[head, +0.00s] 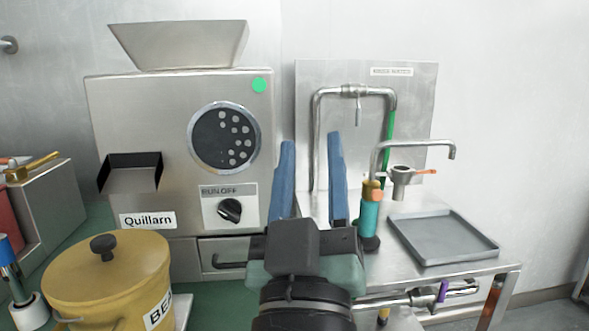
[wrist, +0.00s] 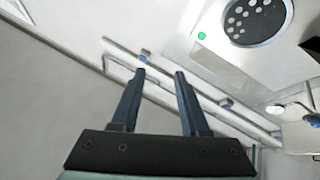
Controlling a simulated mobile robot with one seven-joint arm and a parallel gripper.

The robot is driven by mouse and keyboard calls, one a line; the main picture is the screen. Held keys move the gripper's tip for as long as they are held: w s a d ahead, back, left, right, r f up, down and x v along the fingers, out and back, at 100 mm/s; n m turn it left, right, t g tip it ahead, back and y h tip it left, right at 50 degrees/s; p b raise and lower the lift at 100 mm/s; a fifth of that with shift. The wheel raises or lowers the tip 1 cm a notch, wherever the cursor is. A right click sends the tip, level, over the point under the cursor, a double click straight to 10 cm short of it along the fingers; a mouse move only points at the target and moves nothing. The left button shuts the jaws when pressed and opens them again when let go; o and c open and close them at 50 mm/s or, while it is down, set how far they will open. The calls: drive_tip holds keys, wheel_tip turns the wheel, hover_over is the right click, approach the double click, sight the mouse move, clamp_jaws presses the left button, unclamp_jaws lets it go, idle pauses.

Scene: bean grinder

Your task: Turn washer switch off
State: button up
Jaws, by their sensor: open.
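My gripper (head: 309,142) is open, its two blue fingers pointing up in front of the steel back panel (head: 420,110); nothing shows between them in the wrist view (wrist: 160,73). The panel has a small label, too blurred to read surely, and a bent pipe (head: 317,120) with a small valve handle (head: 352,90) at its top. A black rotary knob (head: 229,210) sits on a plate marked RUN OFF on the steel Quillarn machine (head: 140,105), left of the fingers. The machine's green light (head: 259,85) also shows in the wrist view (wrist: 201,36). I cannot tell which control is the washer switch.
A grey tray (head: 440,258) lies on the steel bench at right, beside a spout (head: 425,142) and a teal cylinder (head: 370,215). A yellow lidded bin (head: 100,275) stands at front left. A round perforated window (head: 224,137) is on the machine. Open wall space lies at right.

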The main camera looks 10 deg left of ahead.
drive_tip(key=w+a+f+n+g+y+p, duration=0.1)
drive_tip(key=w+a+f+n+g+p, duration=0.15)
drive_tip(key=p, duration=0.25)
drive_tip(key=n+g+y+p, duration=0.2)
drive_tip(key=n+g+p, duration=0.4)
drive_tip(key=p, duration=0.6)
approach(229, 217)
drive_tip(key=shift+n+t, duration=0.25)
drive_tip(key=shift+t, duration=0.5)
drive_tip(key=x, duration=0.3)
drive_tip(key=b+x, duration=0.1)
drive_tip(key=x, duration=0.2)
drive_tip(key=f+b+x, duration=0.1)
drive_tip(key=x, duration=0.2)
drive_tip(key=shift+a+f, duration=0.1)
drive_tip(key=shift+a, duration=0.1)
drive_tip(key=shift+c, duration=0.3)
clamp_jaws()
